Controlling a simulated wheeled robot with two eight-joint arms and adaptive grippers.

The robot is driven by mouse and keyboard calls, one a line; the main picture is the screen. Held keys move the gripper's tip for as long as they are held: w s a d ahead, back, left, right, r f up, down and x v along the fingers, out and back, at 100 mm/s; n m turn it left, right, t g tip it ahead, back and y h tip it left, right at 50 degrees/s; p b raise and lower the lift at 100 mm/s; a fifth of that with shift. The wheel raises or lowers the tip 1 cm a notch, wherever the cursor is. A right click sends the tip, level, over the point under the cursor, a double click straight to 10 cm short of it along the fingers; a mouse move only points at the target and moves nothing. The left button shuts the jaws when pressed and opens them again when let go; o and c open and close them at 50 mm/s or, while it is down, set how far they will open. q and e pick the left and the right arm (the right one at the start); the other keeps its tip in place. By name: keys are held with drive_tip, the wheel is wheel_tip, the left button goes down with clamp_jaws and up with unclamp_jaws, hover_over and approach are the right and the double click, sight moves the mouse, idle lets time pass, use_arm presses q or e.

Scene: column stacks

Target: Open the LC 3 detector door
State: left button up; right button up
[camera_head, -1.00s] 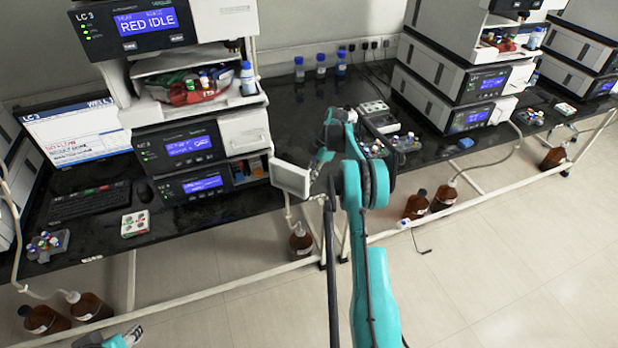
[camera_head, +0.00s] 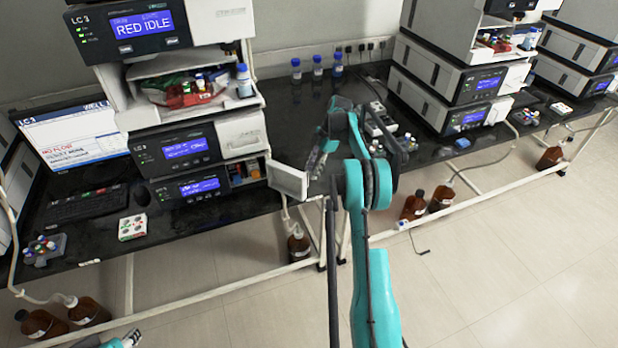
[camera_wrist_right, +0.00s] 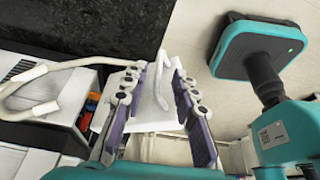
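The LC 3 stack stands on the black bench at left. The detector door (camera_head: 288,181), a white panel at the right front of its lowest unit (camera_head: 190,186), stands swung outward. Coloured fittings (camera_head: 244,172) show in the opening behind it. My right gripper (camera_head: 314,172) is just right of the door. In the right wrist view its two fingers (camera_wrist_right: 158,112) are spread apart, with the white door panel (camera_wrist_right: 152,108) showing between and beyond them; contact cannot be told. My left gripper (camera_head: 122,341) is only partly in view at the bottom edge, its fingers unclear.
A monitor (camera_head: 75,138) and keyboard (camera_head: 88,204) are left of the stack. A brown bottle (camera_head: 299,245) sits below the door under the bench edge. Blue-capped bottles (camera_head: 317,68) stand at the back. Vial racks and a second stack (camera_head: 440,80) are to the right.

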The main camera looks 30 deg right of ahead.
drive_tip(key=v, duration=0.7)
drive_tip(key=shift+r, duration=0.2)
drive_tip(key=shift+d, duration=0.2)
drive_tip(key=s+a+r+m+t+h, duration=0.15)
drive_tip(key=s+a+r+m, duration=0.25)
drive_tip(key=a+r, duration=0.45)
drive_tip(key=s+a+r+m+t+h, duration=0.15)
drive_tip(key=s+a+r+m, duration=0.35)
drive_tip(key=a, duration=0.7)
drive_tip(key=s+a+m+t+h, duration=0.1)
drive_tip(key=s+a+m, duration=0.2)
drive_tip(key=s+a, duration=0.6)
drive_tip(key=s+a+f+m+t, duration=0.2)
drive_tip(key=s+a+f+m, duration=0.2)
drive_tip(key=s, duration=0.8)
drive_tip(key=shift+f+t, duration=0.3)
drive_tip(key=shift+f, duration=1)
